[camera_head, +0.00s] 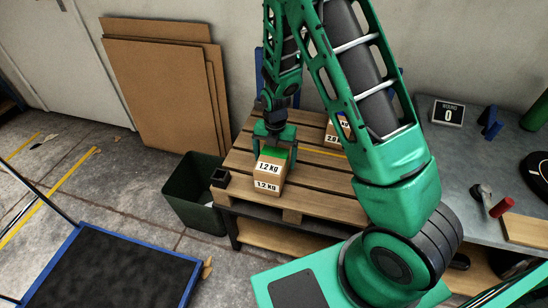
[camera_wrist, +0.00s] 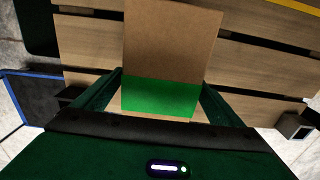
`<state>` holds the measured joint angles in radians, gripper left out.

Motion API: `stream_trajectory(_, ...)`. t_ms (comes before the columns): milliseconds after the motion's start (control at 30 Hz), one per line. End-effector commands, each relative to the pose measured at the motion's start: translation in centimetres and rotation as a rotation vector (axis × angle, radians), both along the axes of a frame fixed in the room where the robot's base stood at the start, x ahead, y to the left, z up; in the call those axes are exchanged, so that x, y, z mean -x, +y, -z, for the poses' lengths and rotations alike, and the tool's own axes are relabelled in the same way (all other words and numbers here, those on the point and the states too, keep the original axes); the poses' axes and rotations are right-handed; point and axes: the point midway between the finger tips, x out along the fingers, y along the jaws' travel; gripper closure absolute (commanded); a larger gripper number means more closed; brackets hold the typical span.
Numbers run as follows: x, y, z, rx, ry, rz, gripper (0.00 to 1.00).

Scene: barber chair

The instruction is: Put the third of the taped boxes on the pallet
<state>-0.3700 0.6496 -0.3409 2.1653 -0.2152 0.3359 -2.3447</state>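A cardboard box with green tape (camera_head: 270,170) and "1.2 KG" labels is at the near left part of the wooden pallet (camera_head: 325,203). My gripper (camera_head: 275,145) points down over it, with a finger on each side. In the wrist view the fingers (camera_wrist: 162,85) meet the sides of the box (camera_wrist: 170,40) by its green tape, with no clear gap. I cannot tell whether its underside touches the pallet. A second box (camera_head: 333,133), labelled "2.0" with blue on it, stands farther back on the pallet, partly hidden by my arm.
A dark green bin (camera_head: 180,205) stands left of the pallet, with a small black block (camera_head: 220,177) at the pallet's corner. A workbench (camera_head: 465,165) at right holds a "ROUND 0" sign (camera_head: 448,113) and a red-handled tool (camera_head: 501,207). Cardboard sheets (camera_head: 160,80) lean on the wall.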

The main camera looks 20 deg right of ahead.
Motion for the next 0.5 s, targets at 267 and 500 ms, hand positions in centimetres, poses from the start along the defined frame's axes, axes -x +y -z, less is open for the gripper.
stream_trajectory(267,0.0,0.0,-0.1,0.0,0.0,0.0,0.1)
stream_trajectory(500,-0.1,0.0,-2.6,-0.001,-0.004,0.0,0.1)
